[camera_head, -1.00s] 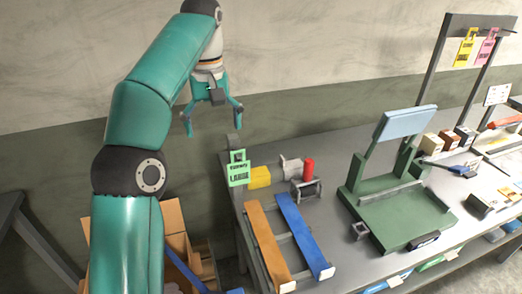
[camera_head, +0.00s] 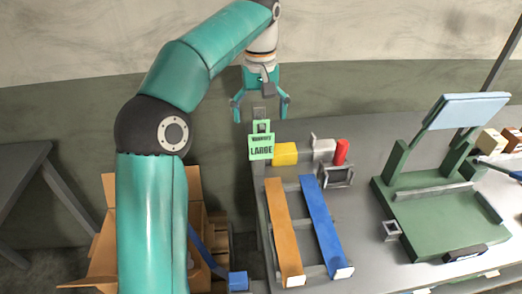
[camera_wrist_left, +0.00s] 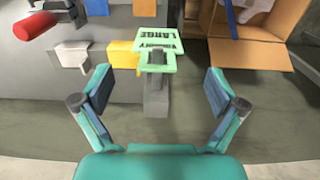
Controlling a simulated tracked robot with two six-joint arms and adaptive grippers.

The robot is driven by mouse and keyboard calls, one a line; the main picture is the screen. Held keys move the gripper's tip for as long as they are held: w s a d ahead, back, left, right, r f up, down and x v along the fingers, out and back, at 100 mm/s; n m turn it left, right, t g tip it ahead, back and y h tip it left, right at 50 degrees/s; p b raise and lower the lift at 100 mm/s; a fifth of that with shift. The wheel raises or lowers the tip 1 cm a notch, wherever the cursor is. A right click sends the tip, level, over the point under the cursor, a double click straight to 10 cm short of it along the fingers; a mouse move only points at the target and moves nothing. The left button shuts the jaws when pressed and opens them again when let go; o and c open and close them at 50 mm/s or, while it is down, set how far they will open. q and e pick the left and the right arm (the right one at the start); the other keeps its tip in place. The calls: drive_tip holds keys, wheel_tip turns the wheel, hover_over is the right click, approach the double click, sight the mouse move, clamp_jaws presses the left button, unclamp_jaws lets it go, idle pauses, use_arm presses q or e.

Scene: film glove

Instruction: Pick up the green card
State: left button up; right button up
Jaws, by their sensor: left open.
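My left gripper (camera_head: 260,108) is open and empty, just above and behind the card in the head view. Its spread fingers also show in the left wrist view (camera_wrist_left: 160,98), and neither touches the card. My right gripper is not in view.
A yellow block (camera_head: 285,153), a grey bracket (camera_head: 322,149) and a red cylinder (camera_head: 341,151) stand right of the card. An orange bar (camera_head: 285,235) and a blue bar (camera_head: 325,225) lie in front. A cardboard box (camera_head: 103,250) stands left of the table.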

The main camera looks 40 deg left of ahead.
use_arm(q)
drive_tip(key=b, duration=0.1)
hover_over(262, 158)
drive_tip(key=shift+a+f, duration=0.15)
drive_tip(key=shift+f, duration=3.45)
drive_tip(key=c, duration=0.8)
